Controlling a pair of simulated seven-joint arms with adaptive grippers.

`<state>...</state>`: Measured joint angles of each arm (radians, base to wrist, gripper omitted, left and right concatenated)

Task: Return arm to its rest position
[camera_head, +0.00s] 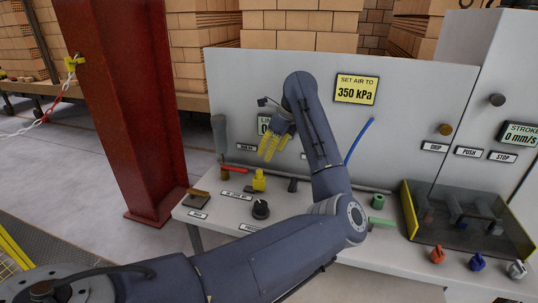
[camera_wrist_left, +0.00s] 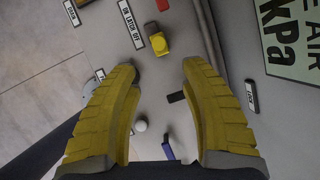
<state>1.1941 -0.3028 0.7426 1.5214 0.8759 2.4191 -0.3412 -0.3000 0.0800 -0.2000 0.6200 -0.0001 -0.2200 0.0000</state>
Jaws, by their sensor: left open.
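My left arm (camera_head: 225,262) comes in from the lower left, bends at an elbow over the bench front and reaches up and back. My left gripper (camera_head: 269,152) hangs above the back left of the bench, in front of the upright panel, with its yellow fingers pointing down. In the left wrist view the fingers (camera_wrist_left: 160,68) are wide apart, with nothing held between them. A yellow block (camera_wrist_left: 158,43) on the panel lies beyond the fingertips, apart from them. It also shows in the head view (camera_head: 259,181). My right gripper is not in view.
The grey bench (camera_head: 215,208) carries a black knob (camera_head: 261,209), a red-handled part (camera_head: 234,169) and a green piece (camera_head: 377,201). A dark tray (camera_head: 411,211) and coloured fittings (camera_head: 437,255) are right. A red column (camera_head: 120,110) stands left. A sign (camera_head: 356,89) reads 350 kPa.

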